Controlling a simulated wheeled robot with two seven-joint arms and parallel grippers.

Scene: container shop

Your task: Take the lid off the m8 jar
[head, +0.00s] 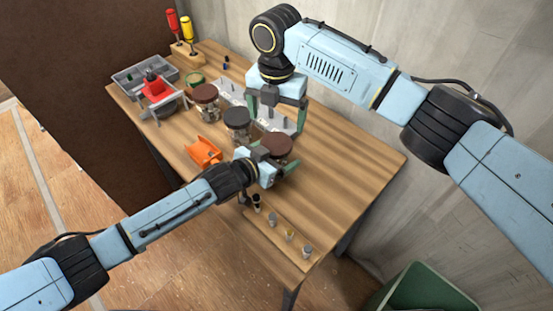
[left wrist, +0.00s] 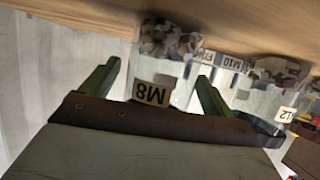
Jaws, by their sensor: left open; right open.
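The m8 jar (left wrist: 165,80) is clear glass with an M8 label and bolts inside. In the head view the brown lid (head: 277,145) is at the near end of a row of jars. My left gripper (head: 268,181) is open beside this jar; in the left wrist view its green fingers stand either side of the jar, with gaps visible. The jar's body is mostly hidden in the head view.
A dark-lidded jar (head: 238,117) and another brown-lidded jar (head: 205,93) stand close by. Small items line the table's near edge. The table's right side (head: 360,165) is clear. A green bin (head: 425,290) is below.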

